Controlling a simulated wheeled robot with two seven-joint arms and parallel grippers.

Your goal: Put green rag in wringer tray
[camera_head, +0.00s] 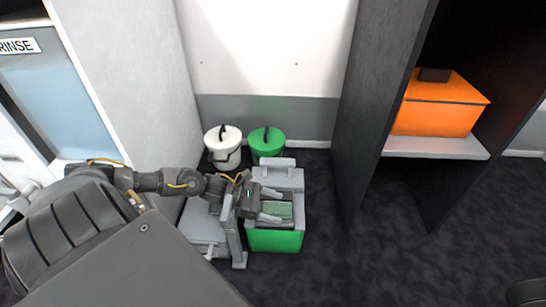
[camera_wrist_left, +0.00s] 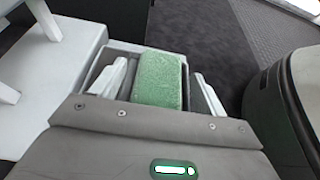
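The green rag (camera_head: 278,211) lies in the grey wringer tray (camera_head: 296,181) on top of a green bucket (camera_head: 274,241). In the left wrist view the rag (camera_wrist_left: 160,80) is a flat, rough green strip between the tray's (camera_wrist_left: 137,48) side walls. My left gripper (camera_head: 274,204) is over the tray. Its two pale fingers are spread, one on each side of the rag, with visible gaps to it in the wrist view (camera_wrist_left: 160,84). The near end of the rag is hidden behind the gripper body. My right gripper is not in view.
A white lidded bucket (camera_head: 223,153) and a green lidded bucket (camera_head: 267,147) stand behind the tray by the wall. A grey stand (camera_head: 206,222) is just left of it. A dark shelf holding an orange box (camera_head: 437,108) is at right. Dark floor lies between.

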